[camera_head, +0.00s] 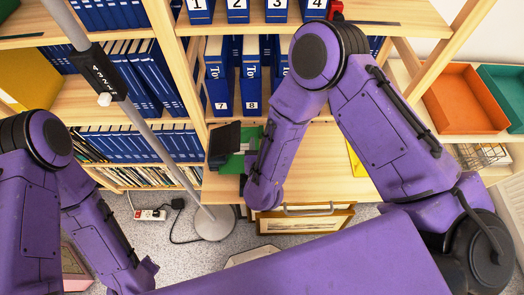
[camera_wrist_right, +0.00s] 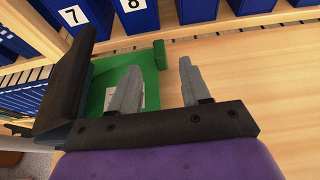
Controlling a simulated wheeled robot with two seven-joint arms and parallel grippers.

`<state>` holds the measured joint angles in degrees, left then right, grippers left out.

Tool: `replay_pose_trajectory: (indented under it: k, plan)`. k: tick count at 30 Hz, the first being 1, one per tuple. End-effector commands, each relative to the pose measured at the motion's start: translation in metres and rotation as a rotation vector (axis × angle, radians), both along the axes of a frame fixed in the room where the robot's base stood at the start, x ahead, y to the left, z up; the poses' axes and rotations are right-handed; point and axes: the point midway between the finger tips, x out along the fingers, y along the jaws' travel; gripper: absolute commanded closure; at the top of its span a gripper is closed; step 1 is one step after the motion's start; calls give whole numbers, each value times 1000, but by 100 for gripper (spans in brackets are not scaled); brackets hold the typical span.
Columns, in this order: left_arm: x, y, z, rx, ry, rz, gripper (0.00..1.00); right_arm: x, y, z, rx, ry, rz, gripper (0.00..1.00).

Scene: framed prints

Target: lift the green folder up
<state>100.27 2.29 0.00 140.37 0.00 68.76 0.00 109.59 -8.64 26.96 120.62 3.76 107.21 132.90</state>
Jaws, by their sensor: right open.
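The green folder (camera_head: 236,164) lies at the left end of the wooden desk board in the head view, partly hidden by a dark panel and my right arm. In the right wrist view the green folder (camera_wrist_right: 105,78) shows beneath and left of the fingers, with a pale label partly covered by a finger. My right gripper (camera_wrist_right: 160,63) is open, its two grey fingers apart. One finger overlaps the folder in view and the other is over bare wood. I cannot tell whether either touches. My left arm shows at the left, but its gripper does not.
A dark panel (camera_wrist_right: 72,85) stands left of the fingers. Numbered blue binders (camera_head: 218,80) fill the shelves behind. The board (camera_head: 310,165) is mostly clear on the right. A lamp base (camera_head: 214,223) and framed prints (camera_head: 305,220) are near the floor. An orange tray (camera_head: 465,100) sits right.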

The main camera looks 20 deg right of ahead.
Motion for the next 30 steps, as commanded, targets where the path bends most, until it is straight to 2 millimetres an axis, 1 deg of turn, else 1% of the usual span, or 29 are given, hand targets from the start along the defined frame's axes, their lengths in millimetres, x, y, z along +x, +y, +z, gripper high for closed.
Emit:
replay_pose_trajectory:
  k: [1, 3, 8, 12, 19, 20, 21, 23, 24, 30]
  plan:
    - [0, 0, 4, 0, 0, 0, 57, 8, -2, -1, 1, 0, -2, 53]
    - [0, 0, 7, 0, 0, 0, 57, 18, -5, -6, 0, -1, -1, 53]
    - [0, 0, 9, 0, 0, 0, 57, 34, -9, -14, 1, 0, 0, 53]
    - [0, 0, 10, 0, 0, 0, 57, 39, -11, -17, 1, 1, 0, 53]
    - [0, 0, 9, 0, 0, 0, 57, 39, -11, -17, 0, 1, 0, 53]
    - [0, 0, 9, 0, 0, 0, 57, 39, -11, -17, 0, 1, 0, 63]
    - [0, 0, 9, 0, 0, 0, 57, 39, -11, -17, 0, 1, 0, 76]
    - [0, 0, 9, 0, 0, 0, 57, 39, -11, -17, 0, 1, 0, 96]
    - [0, 0, 9, 0, 0, 0, 57, 39, -11, -17, 0, 1, 0, 100]
    - [0, 0, 9, 0, 0, 0, 57, 39, -12, -17, 1, 1, 1, 100]
